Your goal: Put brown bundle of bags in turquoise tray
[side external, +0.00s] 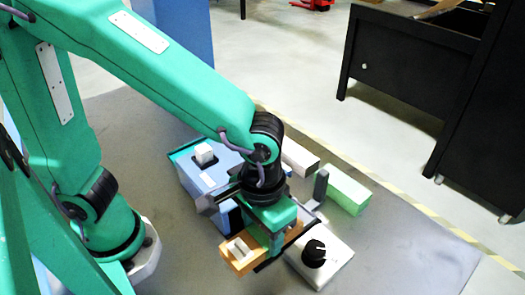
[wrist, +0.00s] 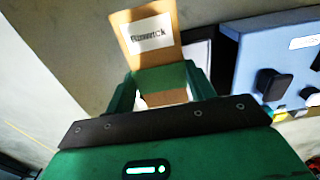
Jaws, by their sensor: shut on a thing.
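The brown bundle of bags (side external: 239,258) has a pale band across it and sits low beside the blue box. In the wrist view the brown bundle (wrist: 150,15) shows its white printed label between and beyond the fingers. My gripper (side external: 278,238) points down and is shut on the bundle; its two green fingers (wrist: 162,88) flank it in the wrist view. I cannot tell whether the bundle touches the table. A thin teal edge (side external: 180,151) behind the blue box may be the turquoise tray; the rest of it is hidden.
A blue box (side external: 205,178) with a white button stands just left of my gripper. A white box with a black knob (side external: 316,252) is close at right. A light green block (side external: 347,194) and a white block (side external: 300,156) lie behind. The grey tabletop (side external: 420,255) is clear at right.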

